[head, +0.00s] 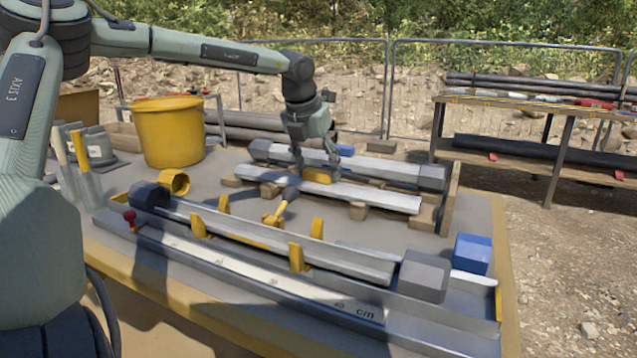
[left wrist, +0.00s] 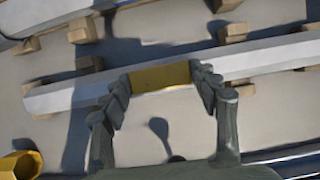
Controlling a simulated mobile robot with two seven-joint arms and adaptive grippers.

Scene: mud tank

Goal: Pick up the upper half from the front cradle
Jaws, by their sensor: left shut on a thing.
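The upper half (head: 380,200) is a long pale grey half-shell with a yellow grip block (head: 318,176) at its middle. It lies along the wooden blocks of the front cradle (head: 358,211); I cannot tell whether it is slightly clear of them. My left gripper (head: 317,170) points down over it, shut on the yellow block. In the left wrist view, the fingers of my left gripper (left wrist: 164,82) flank the yellow block (left wrist: 160,77), and the upper half (left wrist: 272,61) runs across behind them. My right gripper is not in view.
A similar long piece (head: 385,169) with dark ends lies behind. In front, a metal trough (head: 300,232) with yellow supports stands beside a cm scale (head: 270,280). A yellow bucket (head: 168,132) is at left, a blue block (head: 472,253) at right. A yellow-ended tool (head: 281,208) lies between.

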